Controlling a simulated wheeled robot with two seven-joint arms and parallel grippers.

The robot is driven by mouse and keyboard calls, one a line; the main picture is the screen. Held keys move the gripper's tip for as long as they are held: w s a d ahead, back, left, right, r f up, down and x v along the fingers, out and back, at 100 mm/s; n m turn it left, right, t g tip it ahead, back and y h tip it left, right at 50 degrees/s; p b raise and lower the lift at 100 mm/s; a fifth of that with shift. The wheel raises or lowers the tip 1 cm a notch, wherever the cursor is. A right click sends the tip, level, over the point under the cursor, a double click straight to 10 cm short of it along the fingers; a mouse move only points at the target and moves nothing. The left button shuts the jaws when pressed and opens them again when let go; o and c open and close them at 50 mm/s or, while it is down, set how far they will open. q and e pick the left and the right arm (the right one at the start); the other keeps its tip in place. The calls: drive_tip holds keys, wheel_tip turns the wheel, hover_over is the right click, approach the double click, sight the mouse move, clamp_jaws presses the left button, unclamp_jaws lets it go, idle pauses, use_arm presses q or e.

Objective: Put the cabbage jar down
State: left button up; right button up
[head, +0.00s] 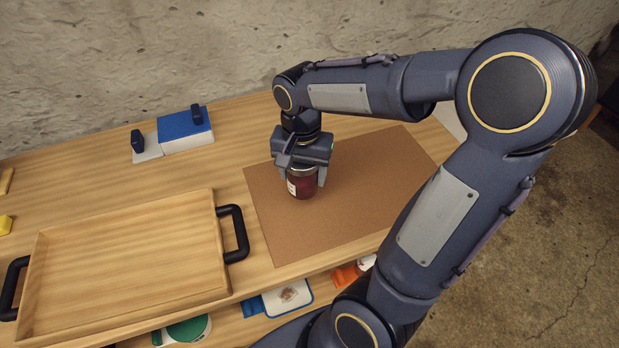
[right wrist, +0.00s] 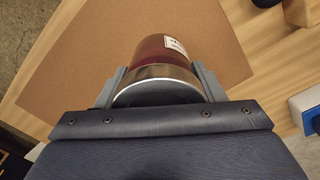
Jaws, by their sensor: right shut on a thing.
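The jar (head: 302,184) has dark red contents, a white label and a metal lid. It stands upright on, or just above, the brown mat (head: 350,215); I cannot tell whether its base touches. My right gripper (head: 303,178) comes down from above and is shut on the jar near its lid. In the right wrist view the jar (right wrist: 190,52) sits between the two fingers (right wrist: 160,85), with the lid nearest the camera. The label is too small to read. My left gripper is not in view.
An empty wooden tray (head: 130,260) with black handles (head: 236,234) lies left of the mat. A blue and white box-like thing (head: 186,128) stands at the back. A shelf below the tabletop holds a blue-edged white item (head: 288,298) and an orange thing (head: 346,275). The mat around the jar is clear.

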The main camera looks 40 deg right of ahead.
drive_tip(key=f, duration=0.1)
drive_tip(key=w+d+f, duration=0.1)
drive_tip(key=d+f, duration=0.1)
drive_tip(key=shift+w+d+f, duration=0.2)
drive_tip(key=shift+w+f, duration=0.15)
drive_tip(key=shift+w, duration=0.05)
drive_tip(key=shift+w+d+f, duration=0.1)
drive_tip(key=shift+f, duration=0.85)
drive_tip(key=shift+w+d+f, duration=0.1)
drive_tip(key=shift+f, duration=0.85)
drive_tip(key=shift+f, duration=0.15)
drive_tip(key=o, duration=1.3)
drive_tip(key=shift+c, duration=0.2)
